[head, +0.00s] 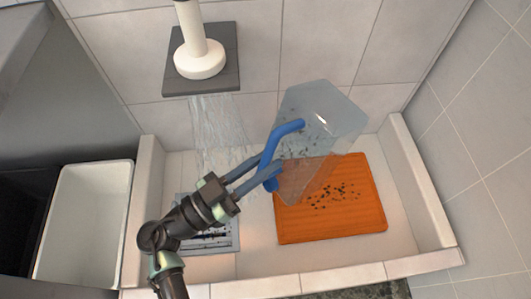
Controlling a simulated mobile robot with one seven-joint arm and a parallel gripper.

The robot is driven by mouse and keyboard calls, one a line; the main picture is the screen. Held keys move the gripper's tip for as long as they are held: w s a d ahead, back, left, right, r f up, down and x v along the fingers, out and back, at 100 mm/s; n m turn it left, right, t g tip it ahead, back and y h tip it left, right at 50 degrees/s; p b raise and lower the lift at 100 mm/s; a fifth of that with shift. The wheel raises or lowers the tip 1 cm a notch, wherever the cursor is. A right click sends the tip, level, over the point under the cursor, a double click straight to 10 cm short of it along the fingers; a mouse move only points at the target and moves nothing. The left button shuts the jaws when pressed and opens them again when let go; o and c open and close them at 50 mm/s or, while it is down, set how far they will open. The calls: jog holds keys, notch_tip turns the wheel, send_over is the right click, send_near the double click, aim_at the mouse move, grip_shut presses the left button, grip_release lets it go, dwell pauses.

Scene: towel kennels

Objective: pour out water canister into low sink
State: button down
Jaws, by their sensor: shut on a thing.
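The water canister (325,112) is a clear, tilted container with a blue handle (287,130). My gripper (272,178) is shut on the blue handle and holds the canister over the low sink. The low sink (147,185) is a tiled basin with a raised rim. I cannot tell whether any water is in the canister or leaving it. The canister hides part of the sink's back wall and part of an orange mat.
The orange mat (340,222) with dark specks lies in the sink, right of a grey drain grate (222,242). A white spout (200,58) on a dark plate is above, with a translucent stream below it. A white bin (85,225) stands left of the sink.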

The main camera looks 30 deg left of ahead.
jog(key=shift+s+a+t+h+b, duration=0.25)
jog(key=shift+s+t+b, duration=0.2)
jog(key=shift+b, duration=0.4)
jog(key=shift+w+r, duration=0.1)
jog(key=shift+w, duration=0.05)
dwell(0.8)
